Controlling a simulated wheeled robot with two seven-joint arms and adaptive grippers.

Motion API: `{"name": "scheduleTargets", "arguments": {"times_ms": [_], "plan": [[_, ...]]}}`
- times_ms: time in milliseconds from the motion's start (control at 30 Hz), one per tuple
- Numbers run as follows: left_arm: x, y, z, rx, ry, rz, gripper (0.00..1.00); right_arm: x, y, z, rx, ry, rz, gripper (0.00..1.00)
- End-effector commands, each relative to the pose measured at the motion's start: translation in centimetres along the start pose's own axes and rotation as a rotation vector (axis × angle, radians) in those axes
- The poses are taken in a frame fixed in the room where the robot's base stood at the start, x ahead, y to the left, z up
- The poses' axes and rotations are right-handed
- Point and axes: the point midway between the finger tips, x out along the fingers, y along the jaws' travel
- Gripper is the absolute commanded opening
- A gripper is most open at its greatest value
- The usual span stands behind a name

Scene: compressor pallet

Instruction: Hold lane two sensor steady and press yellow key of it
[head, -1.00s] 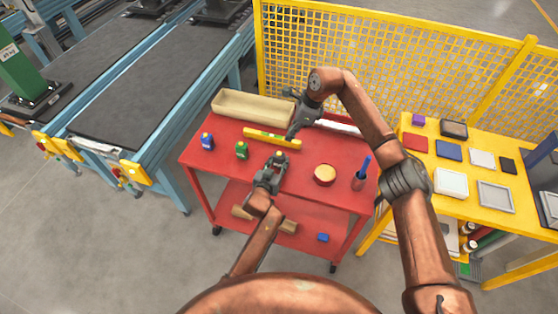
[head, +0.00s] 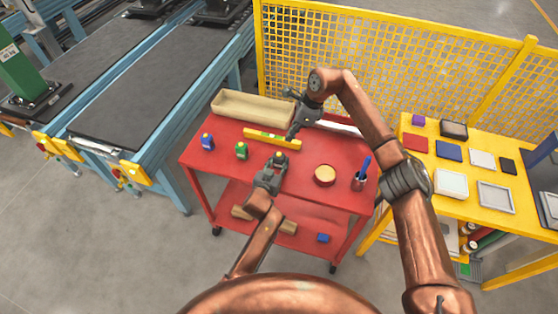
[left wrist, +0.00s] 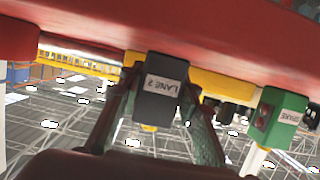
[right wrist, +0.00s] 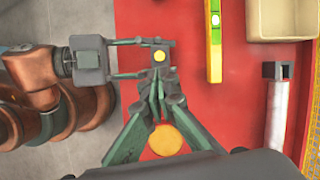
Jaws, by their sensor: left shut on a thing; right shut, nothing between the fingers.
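The lane two sensor is a small dark block with a yellow key on top (right wrist: 159,57). In the left wrist view its label reads LANE 2 (left wrist: 162,86); in the head view it shows small at my left fingertips (head: 280,156). My left gripper (head: 274,165) is shut on its sides, and the sensor stands upright at the red table top. My right gripper (right wrist: 160,92) is shut and empty. In the head view it hangs beyond the sensor (head: 291,134), apart from it. The key is in plain view from the right wrist.
On the red cart (head: 225,178) are a green block labelled SPARE (head: 242,151), a blue block (head: 207,142), a yellow level (head: 272,139), a beige tray (head: 252,107), a round tan-topped item (head: 325,175) and a pen cup (head: 358,183). A yellow mesh fence (head: 390,60) stands behind.

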Motion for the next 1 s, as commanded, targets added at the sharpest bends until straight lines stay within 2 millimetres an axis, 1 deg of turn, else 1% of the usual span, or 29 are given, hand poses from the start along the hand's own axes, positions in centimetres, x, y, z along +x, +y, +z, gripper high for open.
{"name": "scheduleTargets", "arguments": {"times_ms": [167,300,400,467,633,800,1000], "plan": [[0.0,0.0,0.1,0.0,-0.001,0.0,0.03,-0.3,-1.0,-0.1,0.028,0.03,-0.095,0.0],[0.0,0.0,0.1,0.0,-0.001,0.0,0.03,-0.8,-2.3,0.2,0.078,0.055,-0.277,0.0],[0.0,0.0,0.1,0.0,-0.001,0.0,0.03,-1.0,-2.7,1.0,0.106,0.037,-0.413,0.0],[0.0,0.0,0.1,0.0,-0.001,0.0,0.03,-1.0,-2.5,1.5,0.116,0.013,-0.481,0.0],[0.0,0.0,0.1,0.0,-0.001,0.0,0.03,-0.7,-1.1,3.1,0.128,-0.076,-0.599,0.0],[0.0,0.0,0.1,0.0,-0.001,0.0,0.03,-0.3,0.2,4.0,0.131,-0.138,-0.636,0.0],[0.0,0.0,0.0,0.0,-0.001,0.0,0.03,-0.2,0.5,4.2,0.133,-0.153,-0.642,0.0]]}}
